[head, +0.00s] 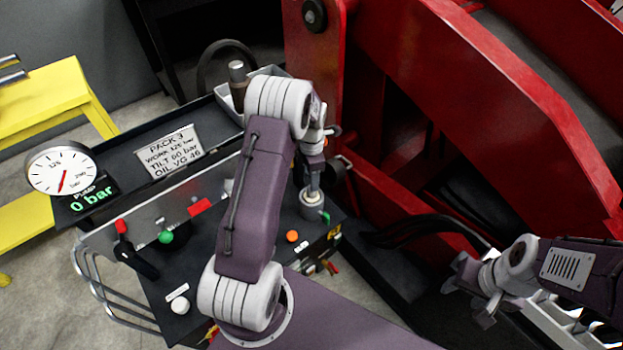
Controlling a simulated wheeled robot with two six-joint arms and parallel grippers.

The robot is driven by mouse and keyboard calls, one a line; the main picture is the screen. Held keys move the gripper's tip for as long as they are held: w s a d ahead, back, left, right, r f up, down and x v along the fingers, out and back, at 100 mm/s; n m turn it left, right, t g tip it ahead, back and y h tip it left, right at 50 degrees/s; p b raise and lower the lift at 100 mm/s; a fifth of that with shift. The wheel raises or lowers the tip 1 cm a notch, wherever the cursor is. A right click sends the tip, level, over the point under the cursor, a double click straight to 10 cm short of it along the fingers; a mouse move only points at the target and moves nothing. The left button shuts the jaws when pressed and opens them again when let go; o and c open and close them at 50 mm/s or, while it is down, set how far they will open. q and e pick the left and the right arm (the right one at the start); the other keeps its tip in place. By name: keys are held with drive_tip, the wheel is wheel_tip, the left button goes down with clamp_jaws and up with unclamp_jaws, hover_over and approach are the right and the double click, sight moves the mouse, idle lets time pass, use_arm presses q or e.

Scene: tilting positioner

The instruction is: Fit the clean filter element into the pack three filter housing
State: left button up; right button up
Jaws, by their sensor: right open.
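A short grey cylinder (312,211), which looks like the filter housing, stands on the dark panel of the pack. A pale round piece shows at its top; I cannot tell whether it is a filter element. My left gripper (313,181) points down right above this cylinder. Its fingers are too small and covered to show whether they are shut or hold anything. My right gripper (468,288) is open and empty at the lower right, well away from the housing. A dark cylinder with a brownish top (238,82) stands at the grey tray, partly hidden by my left arm.
The grey tray (268,72) is behind my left arm. The gauge (62,170) and display read 0 bar. A large red frame (480,80) fills the right; black hoses (425,227) run beside it.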

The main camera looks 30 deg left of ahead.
use_arm(q)
wheel_tip(320, 180, up, 7)
drive_tip(key=p, duration=0.1)
drive_tip(key=s+d+r+m, duration=0.1)
drive_tip(key=s+d+m, duration=0.2)
drive_tip(key=s+m, duration=0.3)
drive_tip(key=s+d+r+m, duration=0.1)
drive_tip(key=s+d+m, duration=0.3)
drive_tip(key=m, duration=0.8)
drive_tip(key=s+d+r+m+t, duration=0.1)
drive_tip(key=s+d+m, duration=0.3)
drive_tip(key=s+m, duration=0.4)
drive_tip(key=shift+s+r+m, duration=0.2)
drive_tip(key=shift+s+m, duration=0.05)
drive_tip(key=shift+m, duration=0.15)
drive_tip(key=shift+r, duration=0.1)
wheel_tip(320, 180, up, 14)
drive_tip(key=p, duration=1.4)
drive_tip(key=shift+p, duration=0.3)
drive_tip(key=shift+r, duration=0.15)
